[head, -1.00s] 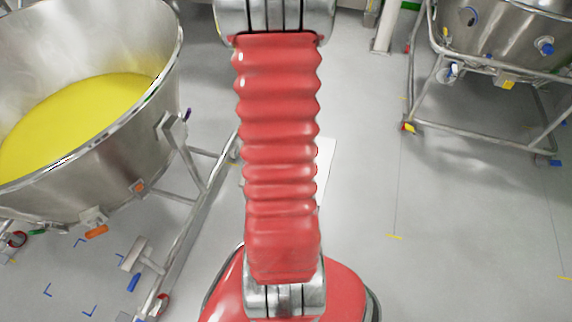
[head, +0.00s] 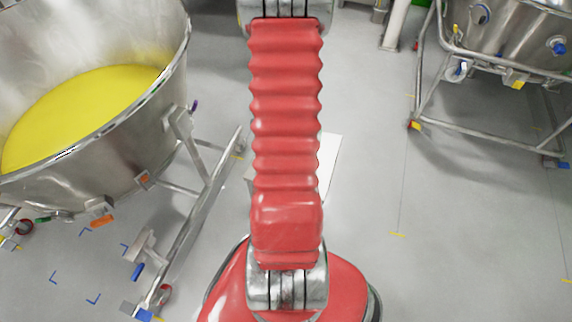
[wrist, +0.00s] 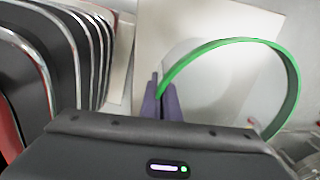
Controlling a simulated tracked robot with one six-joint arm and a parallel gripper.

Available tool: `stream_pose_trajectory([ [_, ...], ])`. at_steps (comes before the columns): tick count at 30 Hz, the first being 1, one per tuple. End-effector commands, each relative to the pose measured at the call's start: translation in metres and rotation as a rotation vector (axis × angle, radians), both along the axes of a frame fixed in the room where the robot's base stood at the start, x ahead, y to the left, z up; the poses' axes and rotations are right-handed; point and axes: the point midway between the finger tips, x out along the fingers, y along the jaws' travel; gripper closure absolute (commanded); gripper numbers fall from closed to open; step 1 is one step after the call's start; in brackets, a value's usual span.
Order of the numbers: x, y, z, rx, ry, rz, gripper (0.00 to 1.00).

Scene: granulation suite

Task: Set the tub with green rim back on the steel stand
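The tub shows in the wrist view as a bright green rim (wrist: 240,41) around a pale inside, and its lower part is hidden behind my gripper body. My gripper (wrist: 162,88) has purple fingers. They sit close together on the left end of the rim, with the rim between them. In the head view my red arm covers the middle, and neither the tub nor my fingertips can be seen. I cannot make out the steel stand for certain in either view.
A large steel vessel of yellow powder (head: 80,110) on a wheeled frame stands at left. Another steel vessel (head: 520,35) on a tubular frame stands at upper right. A pale panel (head: 329,160) shows behind my arm. The grey floor (head: 450,250) at right is open.

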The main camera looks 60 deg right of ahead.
Motion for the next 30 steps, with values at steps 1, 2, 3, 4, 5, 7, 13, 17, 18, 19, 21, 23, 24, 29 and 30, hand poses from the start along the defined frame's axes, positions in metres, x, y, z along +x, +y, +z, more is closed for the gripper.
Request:
stream_pose_trajectory([
  [1,-0.001,0.001,-0.007,0.004,0.002,0.000,1.00],
  [2,0.000,0.001,-0.010,0.004,0.002,0.000,1.00],
  [3,0.000,0.001,-0.015,0.003,0.002,0.001,1.00],
  [4,0.000,0.001,-0.018,0.003,0.002,0.001,1.00],
  [5,0.000,0.001,-0.021,0.003,0.002,0.001,1.00],
  [7,0.000,0.001,-0.026,0.002,0.001,0.001,1.00],
  [13,0.000,0.000,-0.028,0.000,0.000,0.001,1.00],
  [17,0.000,0.000,-0.028,0.000,0.000,0.001,1.00],
  [18,0.000,0.000,-0.028,0.000,0.000,0.001,1.00],
  [19,0.000,0.000,-0.029,0.001,0.000,0.001,1.00],
  [21,0.000,0.000,-0.030,0.001,0.000,0.001,0.96],
  [23,0.000,0.000,-0.029,0.001,0.000,0.000,0.92],
  [24,0.000,0.000,-0.029,0.001,0.000,0.000,0.89],
  [29,-0.001,-0.001,-0.029,0.001,0.000,-0.001,0.79],
  [30,-0.001,-0.001,-0.029,0.001,0.000,-0.001,0.79],
])
